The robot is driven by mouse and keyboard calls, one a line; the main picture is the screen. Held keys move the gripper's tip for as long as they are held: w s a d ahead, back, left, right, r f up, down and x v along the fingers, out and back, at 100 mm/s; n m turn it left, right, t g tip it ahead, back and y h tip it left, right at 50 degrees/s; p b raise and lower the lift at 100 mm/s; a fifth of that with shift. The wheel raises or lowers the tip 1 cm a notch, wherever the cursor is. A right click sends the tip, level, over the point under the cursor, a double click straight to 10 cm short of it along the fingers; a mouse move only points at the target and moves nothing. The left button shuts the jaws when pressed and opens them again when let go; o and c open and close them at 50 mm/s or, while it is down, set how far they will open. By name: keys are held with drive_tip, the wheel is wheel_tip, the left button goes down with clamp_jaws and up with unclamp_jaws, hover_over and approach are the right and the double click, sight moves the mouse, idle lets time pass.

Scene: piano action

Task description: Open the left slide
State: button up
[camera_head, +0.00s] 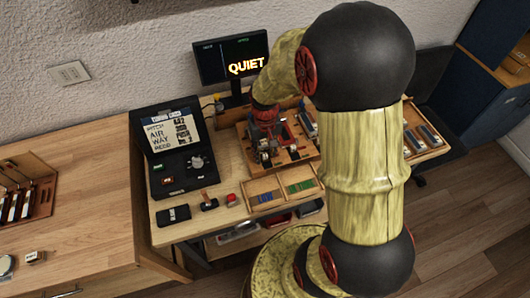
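A wooden board (243,133) with several dark metal parts and reddish pieces stands on the workbench, below the monitor. My arm reaches over the bench from the right, and my gripper (264,127) points down over the left part of this board. The gripper is small and dark here, and its fingers blend with the parts under it. I cannot tell whether it touches anything or whether it is open. I cannot make out the left slide for certain; my gripper and forearm cover part of the board.
A black case with a lit screen (172,131) stands left of the board. A monitor (230,60) reading "QUIET" stands behind. In front lie a divided tray (265,185), a red button (231,199) and small black boxes. A parts tray (425,135) is at right.

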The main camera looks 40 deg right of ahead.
drive_tip(key=c, duration=0.7)
clamp_jaws()
